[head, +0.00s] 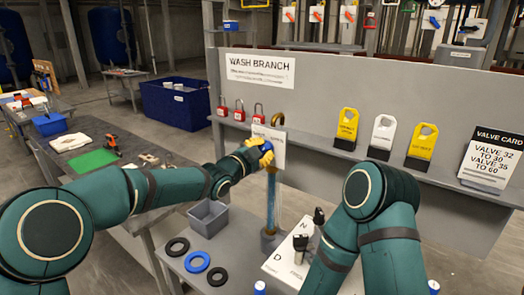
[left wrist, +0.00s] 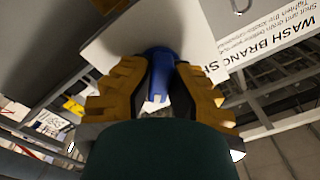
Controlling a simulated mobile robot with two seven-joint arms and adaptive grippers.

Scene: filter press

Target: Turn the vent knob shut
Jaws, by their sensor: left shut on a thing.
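The vent knob looks to be the blue knob (head: 267,148) on the upright pipe in front of the wash branch panel. My left gripper (head: 260,150), with yellow fingers, is shut on it in the head view. In the left wrist view the blue knob (left wrist: 160,72) sits between the two yellow fingers (left wrist: 160,90), one on each side. The fingers hide part of the knob, and how far it is turned cannot be told. My right arm is bent at the lower right of the head view.
A white card (head: 271,158) hangs just behind the knob. A clear blue tube (head: 272,200) runs down below it. A grey bin (head: 209,216), several rings (head: 196,262) and a white panel (head: 283,262) lie on the bench. Yellow and white tags (head: 383,134) stand on the ledge.

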